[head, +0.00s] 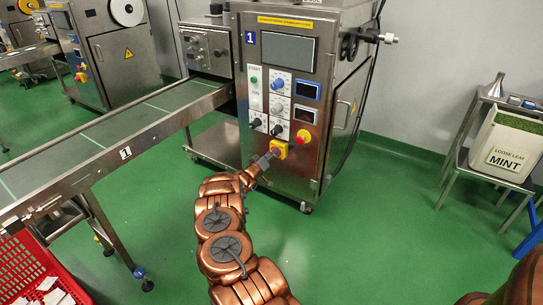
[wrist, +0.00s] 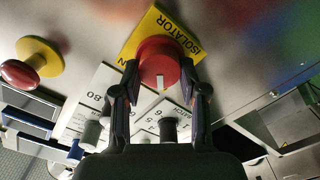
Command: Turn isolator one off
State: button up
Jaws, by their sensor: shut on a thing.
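Machine one (head: 293,75) is a steel cabinet marked with a blue 1. Its isolator is a red rotary knob (wrist: 158,60) on a yellow plate (head: 279,149), low on the front panel. The plate, lettered ISOLATOR, also shows in the wrist view (wrist: 184,34), tilted. My gripper (wrist: 159,74) has one finger on each side of the red knob and is shut on it. A white mark shows on the knob's near edge. In the head view my gripper (head: 266,159) reaches the plate and hides part of the knob.
A red emergency stop button (head: 303,136) on a yellow base sits close beside the isolator; it also shows in the wrist view (wrist: 20,73). Black selector knobs (head: 276,130) sit just above. A conveyor (head: 110,130) runs left. Green floor (head: 370,210) is clear to the right.

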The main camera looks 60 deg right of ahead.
jog(key=shift+n, duration=0.4)
jog(key=o, duration=1.1)
jog(key=shift+o, duration=0.2)
jog(key=shift+a, duration=0.1)
jog(key=a, duration=1.1)
jog(key=shift+s+a, duration=0.3)
jog(key=shift+a, duration=0.1)
